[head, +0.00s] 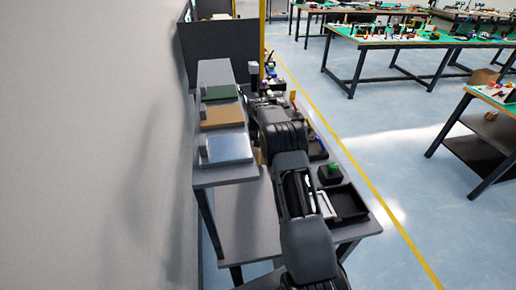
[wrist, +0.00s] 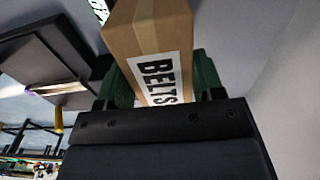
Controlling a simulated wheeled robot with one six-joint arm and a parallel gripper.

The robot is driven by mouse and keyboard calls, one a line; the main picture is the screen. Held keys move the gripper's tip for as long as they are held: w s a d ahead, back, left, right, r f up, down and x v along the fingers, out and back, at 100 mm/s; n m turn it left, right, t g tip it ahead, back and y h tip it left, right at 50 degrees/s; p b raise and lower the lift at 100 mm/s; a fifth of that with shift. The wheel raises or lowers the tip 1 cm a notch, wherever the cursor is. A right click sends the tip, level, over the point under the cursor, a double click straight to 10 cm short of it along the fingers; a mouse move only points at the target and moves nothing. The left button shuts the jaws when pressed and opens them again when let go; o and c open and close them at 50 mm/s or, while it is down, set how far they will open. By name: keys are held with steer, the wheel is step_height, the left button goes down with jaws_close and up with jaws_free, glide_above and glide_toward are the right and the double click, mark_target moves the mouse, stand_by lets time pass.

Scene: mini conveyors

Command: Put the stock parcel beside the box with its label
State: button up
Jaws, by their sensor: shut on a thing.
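A brown cardboard parcel (wrist: 150,32) with a white label reading "BELTS" fills the upper middle of the wrist view. My gripper (wrist: 163,82) is shut on it, with a green finger on each side. In the head view my arm hides the gripper and most of what is around it. A small tan patch (head: 258,156) shows left of the arm; I cannot tell if it is the parcel. On the grey shelf (head: 222,178) at left lie a green pad (head: 220,92), a brown one (head: 221,116) and a pale blue one (head: 228,148). No other labelled box is readable.
A grey wall stands close on the left. A dark panel (head: 218,48) rises behind the shelf. Open floor lies to the right, before the green-topped tables (head: 400,42).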

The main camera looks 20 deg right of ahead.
steer(key=shift+f+p, duration=0.35)
steer(key=shift+f, duration=1.6)
steer(key=shift+f, duration=0.1)
steer(key=o, duration=0.6)
steer(key=shift+f, duration=0.15)
steer(key=o, duration=0.5)
